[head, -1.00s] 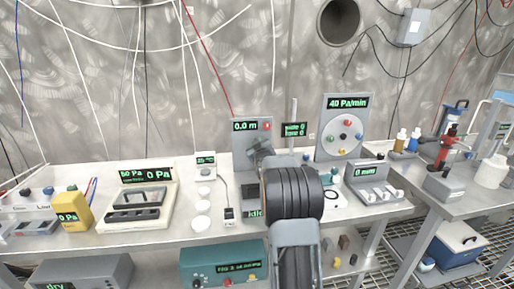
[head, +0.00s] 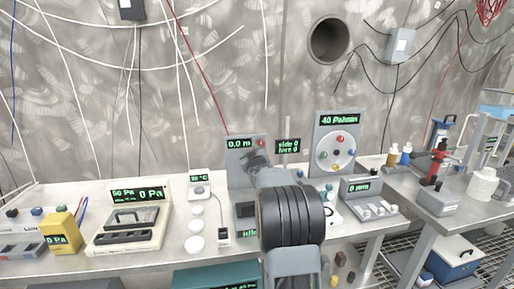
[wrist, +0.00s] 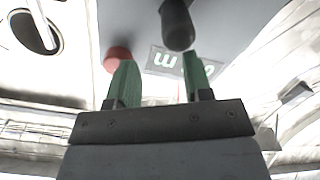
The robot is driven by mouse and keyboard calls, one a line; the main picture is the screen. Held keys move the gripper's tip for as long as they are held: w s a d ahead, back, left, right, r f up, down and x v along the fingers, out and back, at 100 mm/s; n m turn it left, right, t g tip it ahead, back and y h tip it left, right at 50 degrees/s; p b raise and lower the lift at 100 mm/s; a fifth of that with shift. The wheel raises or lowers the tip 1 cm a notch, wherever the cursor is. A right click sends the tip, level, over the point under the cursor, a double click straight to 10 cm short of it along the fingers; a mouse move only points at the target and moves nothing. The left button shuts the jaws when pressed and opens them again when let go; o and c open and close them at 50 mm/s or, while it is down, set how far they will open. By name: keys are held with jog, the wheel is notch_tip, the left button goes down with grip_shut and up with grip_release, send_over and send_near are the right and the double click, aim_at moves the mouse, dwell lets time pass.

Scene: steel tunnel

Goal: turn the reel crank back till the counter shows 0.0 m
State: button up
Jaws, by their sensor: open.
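The reel's grey panel (head: 236,174) stands at the back of the bench. Its counter (head: 238,143) reads 0.0 m, with a red knob (head: 261,143) at its right. My arm hides the lower right of the panel and most of the reel in the head view. In the wrist view, a dark rounded handle (wrist: 177,25), probably the crank's, stands beyond the fingertips. The red knob (wrist: 117,57) and the upside-down counter (wrist: 165,60) show behind the fingers. My gripper (wrist: 158,72) is open, its green fingers apart with nothing seen between them.
A dial panel reading 40 Pa/min (head: 338,120) stands right of the reel, with a small 0 display unit (head: 357,188) in front. A second bench (head: 455,208) is at right.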

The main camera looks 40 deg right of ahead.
jog(key=s+a+r, duration=0.5)
jog(key=s+r, duration=0.3)
jog(key=s, duration=0.3)
jog(key=shift+s+a+r, duration=0.2)
jog(key=shift+a+r, duration=0.1)
jog(key=shift+a, duration=0.05)
jog(key=s+a+f+m+g+y+p, duration=0.1)
jog(key=s+a+f+m+g+p, duration=0.1)
jog(key=s+f+g, duration=0.3)
jog(key=s+a+f+m+g+y+p, duration=0.1)
jog(key=s+a+f+g+p, duration=0.15)
jog(key=f, duration=0.35)
jog(key=s+a+r+n+g+y+p, duration=0.1)
jog(key=s+a+p, duration=0.4)
jog(key=a, duration=0.6)
jog(key=s+a+r+n+g+y+p, duration=0.1)
jog(key=s+a+r+g+y+p, duration=0.3)
jog(key=a, duration=0.7)
jog(key=s+p, duration=0.2)
jog(key=s, duration=0.2)
jog(key=shift+s+r+n+y, duration=0.15)
jog(key=shift+s+n+y, duration=0.15)
jog(key=shift+n, duration=0.1)
